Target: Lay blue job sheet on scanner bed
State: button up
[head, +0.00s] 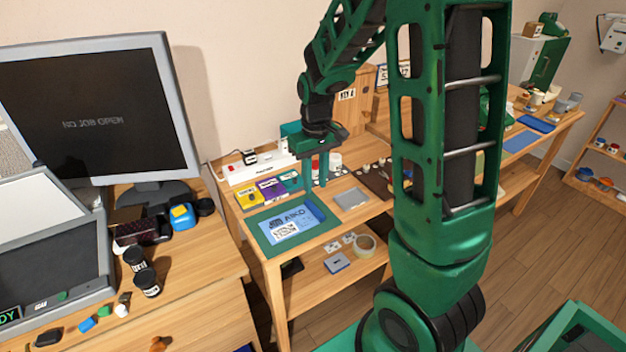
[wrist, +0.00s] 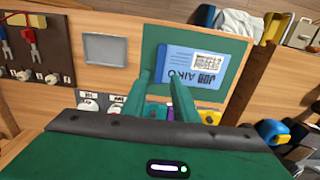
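The blue job sheet (head: 283,222) lies flat on a green mat (head: 263,245) near the front left corner of the wooden table. In the wrist view the sheet (wrist: 178,75) shows printed lettering and a white code patch. My gripper (head: 316,184) is above the table, behind and to the right of the sheet in the head view. Its fingers point down with an empty gap between them. The fingertips also show in the wrist view (wrist: 169,78), close to the sheet's edge. The scanner (head: 50,262) stands on the left desk, its dark bed partly cut off by the frame.
A monitor (head: 95,110) reads "NO JOB OPEN" behind the scanner. Dark jars (head: 146,282) and small loose items crowd the desk front. Yellow, purple and teal boxes (head: 268,187) stand behind the mat. A grey plate (head: 351,198) lies right of it. A gap separates desk and table.

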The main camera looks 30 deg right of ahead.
aim_at(315, 208)
jog(key=shift+f, duration=4.5)
jog(key=c, duration=0.6)
jog(key=shift+c, duration=0.2)
jog(key=shift+r, duration=2.5)
grip_shut()
